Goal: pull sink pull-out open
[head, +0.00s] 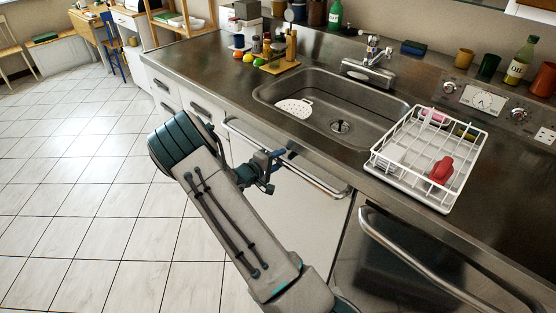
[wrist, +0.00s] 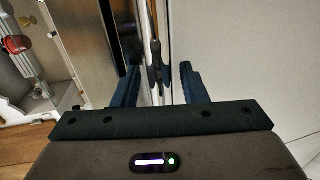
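The sink pull-out (head: 285,225) is the pale front below the sink, with a long horizontal metal bar handle (head: 325,187) near its top. My gripper (head: 276,164) is at the middle of this handle, coming from the front. In the wrist view my two dark fingers (wrist: 158,84) stand apart, one on each side of a shiny upright strip that looks like the handle (wrist: 155,55). Gaps show beside it, so the fingers look open. Whether either finger touches the bar is hard to tell. My gripper hides part of the handle in the head view.
The sink (head: 335,112) is set in the metal counter, with a white dish rack (head: 402,180) to its right. Another front with a bar handle (head: 410,255) is at lower right. A red part (wrist: 17,44) on a pipe shows in the wrist view. Tiled floor at left is clear.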

